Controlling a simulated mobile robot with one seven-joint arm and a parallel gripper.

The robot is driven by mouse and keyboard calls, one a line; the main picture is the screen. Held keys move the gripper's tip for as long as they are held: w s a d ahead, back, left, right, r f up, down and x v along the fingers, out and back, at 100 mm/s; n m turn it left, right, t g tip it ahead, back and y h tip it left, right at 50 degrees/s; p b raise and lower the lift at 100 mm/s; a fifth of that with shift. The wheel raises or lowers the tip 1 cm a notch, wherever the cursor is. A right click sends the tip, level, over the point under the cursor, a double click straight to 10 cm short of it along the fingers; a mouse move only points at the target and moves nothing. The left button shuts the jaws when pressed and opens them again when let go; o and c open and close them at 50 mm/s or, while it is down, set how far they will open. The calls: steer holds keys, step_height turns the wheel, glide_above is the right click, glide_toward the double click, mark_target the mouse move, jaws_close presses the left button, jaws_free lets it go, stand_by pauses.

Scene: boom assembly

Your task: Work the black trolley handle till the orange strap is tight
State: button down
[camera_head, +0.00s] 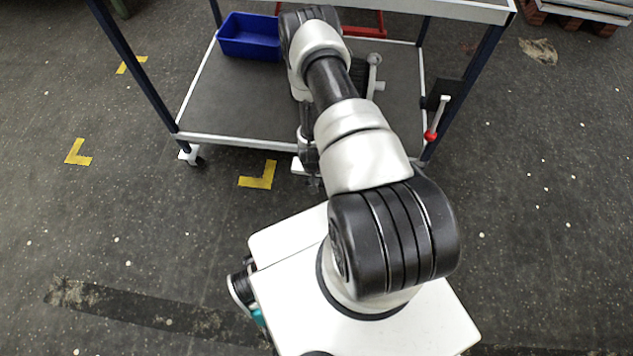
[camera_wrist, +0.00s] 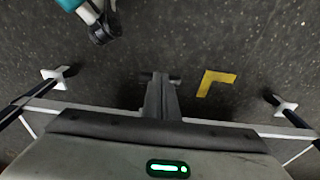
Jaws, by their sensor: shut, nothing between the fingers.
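The trolley (camera_head: 235,140) stands ahead in the head view, with dark posts and a grey lower shelf. I cannot make out a black handle or an orange strap for certain. A lever with a red knob (camera_head: 431,136) hangs from a black plate on the right front post. My gripper (camera_head: 313,183) is just outside the front edge of the lower shelf, partly hidden by my arm. In the wrist view my gripper (camera_wrist: 160,77) is shut and empty above the floor. The trolley's pale front edge (camera_wrist: 245,130) runs behind it there.
A blue bin (camera_head: 249,37) sits at the back left of the lower shelf. A grey lever (camera_head: 373,70) stands right of my arm, with red bars (camera_head: 365,28) behind it. Yellow corner marks (camera_head: 258,175) lie on the floor. The floor right of the trolley is clear nearby.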

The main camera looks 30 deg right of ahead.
steer(key=shift+s+a+f+b, duration=0.1)
steer(key=shift+s+f+b, duration=0.05)
steer(key=shift+f+b, duration=0.3)
steer(key=shift+s+a+f+b, duration=0.1)
steer(key=shift+f+b, duration=0.1)
steer(key=shift+f, duration=0.3)
steer(key=s+a+r+p, duration=0.1)
steer(key=s+r+p, duration=0.1)
steer(key=r, duration=0.3)
steer(key=s+a+r+p, duration=0.2)
steer(key=s+r, duration=0.1)
steer(key=r, duration=0.3)
steer(key=shift+a+r, duration=0.25)
